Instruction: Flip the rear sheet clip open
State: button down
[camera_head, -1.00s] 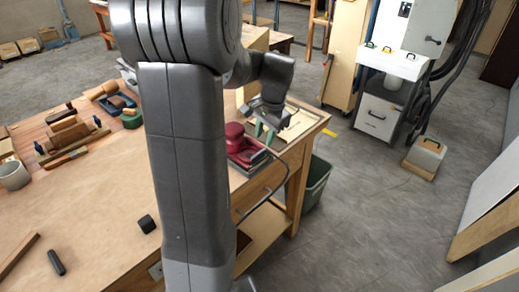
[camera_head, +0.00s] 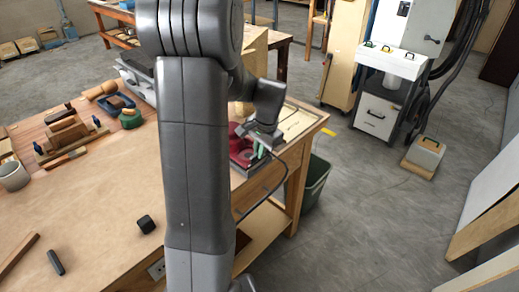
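A red sander (camera_head: 238,155) lies near the right edge of the workbench (camera_head: 110,208), partly hidden behind my arm. My gripper (camera_head: 258,152), with green fingers, is down at the sander's right side, in front of part of its red body. The fingers are small and overlap the sander, so their gap and any contact are unclear. The rear sheet clip is too small or hidden to make out.
A dark cord (camera_head: 270,190) loops over the bench's right edge. A framed panel (camera_head: 296,122) lies behind the sander. A green bin (camera_head: 316,180) stands on the floor.

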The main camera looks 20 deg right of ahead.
aim_at(258, 160)
jog(key=shift+d+b, duration=0.1)
jog(key=shift+b, duration=0.3)
jog(key=t+y+b, duration=0.1)
jog(key=t+b, duration=0.1)
jog(key=b, duration=0.2)
jog(key=s+f+t+y+b, duration=0.1)
jog(key=t+b, duration=0.1)
jog(key=b, duration=0.2)
jog(key=s+d+f+t+b, duration=0.1)
jog(key=t+b, duration=0.1)
jog(key=b, duration=0.2)
jog(key=shift+s+t+y, duration=0.2)
jog(key=shift+t+y, duration=0.2)
jog(key=t+b, duration=0.1)
jog(key=b, duration=0.1)
jog(key=f+t+y+b, duration=0.1)
jog(key=t+b, duration=0.1)
jog(key=b, duration=0.1)
jog(key=shift+s+d+b, duration=0.15)
jog(key=shift+s+b, duration=0.2)
jog(key=shift+s, duration=0.05)
jog(key=t+y+b, duration=0.1)
jog(key=t+b, duration=0.1)
jog(key=b, duration=0.1)
jog(key=shift+s, duration=0.15)
jog(key=shift+b, duration=0.35)
jog(key=c, duration=1.5)
grip_release()
jog(key=shift+c, duration=0.2)
